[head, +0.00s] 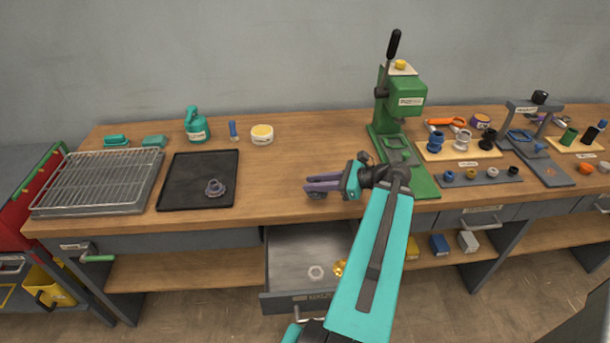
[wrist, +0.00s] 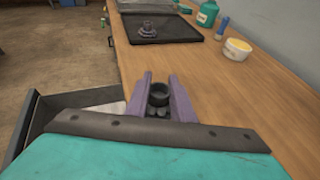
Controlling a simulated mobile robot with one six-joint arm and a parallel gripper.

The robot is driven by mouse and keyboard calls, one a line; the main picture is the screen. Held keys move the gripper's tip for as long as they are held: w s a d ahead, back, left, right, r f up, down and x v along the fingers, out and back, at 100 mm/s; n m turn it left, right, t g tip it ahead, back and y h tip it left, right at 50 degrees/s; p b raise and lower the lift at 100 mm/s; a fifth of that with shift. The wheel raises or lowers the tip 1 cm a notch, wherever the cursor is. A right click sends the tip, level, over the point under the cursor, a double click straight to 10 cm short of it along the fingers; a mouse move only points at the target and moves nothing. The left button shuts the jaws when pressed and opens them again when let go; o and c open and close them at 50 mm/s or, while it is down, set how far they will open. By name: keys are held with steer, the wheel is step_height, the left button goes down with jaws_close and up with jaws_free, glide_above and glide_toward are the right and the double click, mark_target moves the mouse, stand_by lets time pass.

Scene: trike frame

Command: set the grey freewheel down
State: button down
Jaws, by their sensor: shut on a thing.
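My gripper (head: 322,184) points left above the front of the wooden bench, between the black tray and the green press. In the wrist view its purple fingers (wrist: 159,96) are shut on a small dark grey ring-shaped part, the grey freewheel (wrist: 159,94). In the head view the freewheel is mostly hidden by the fingers. The black tray (head: 178,192) lies to the left, apart from the gripper. A grey-purple flanged part (head: 215,188) sits on the tray's right side; it also shows in the wrist view (wrist: 148,31).
A wire rack (head: 98,180) stands left of the tray. A teal bottle (head: 196,126), blue item (head: 233,131) and cream tub (head: 262,135) stand behind. The green press (head: 400,105) is right. An open drawer (head: 300,265) juts out below. Bench between tray and gripper is clear.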

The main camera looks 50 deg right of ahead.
steer(key=shift+w+d+f+b, duration=0.2)
steer(key=shift+w+b, duration=0.4)
steer(key=shift+b, duration=2.65)
steer(key=shift+w+d+r, duration=0.2)
steer(key=shift+w+d, duration=0.05)
steer(key=w+d, duration=0.1)
steer(key=w, duration=0.2)
steer(key=w+d+p, duration=0.1)
steer(key=w+d, duration=0.1)
steer(key=w+d+f+p, duration=0.1)
steer(key=w+d, duration=0.1)
steer(key=w, duration=0.1)
steer(key=shift+w+d, duration=0.15)
steer(key=shift+w, duration=0.2)
steer(key=shift+f, duration=0.15)
steer(key=shift+f+p, duration=0.4)
steer(key=shift+f, duration=1.2)
steer(key=shift+f, duration=0.1)
steer(key=c, duration=1.5)
jaws_free()
steer(key=shift+c, duration=0.2)
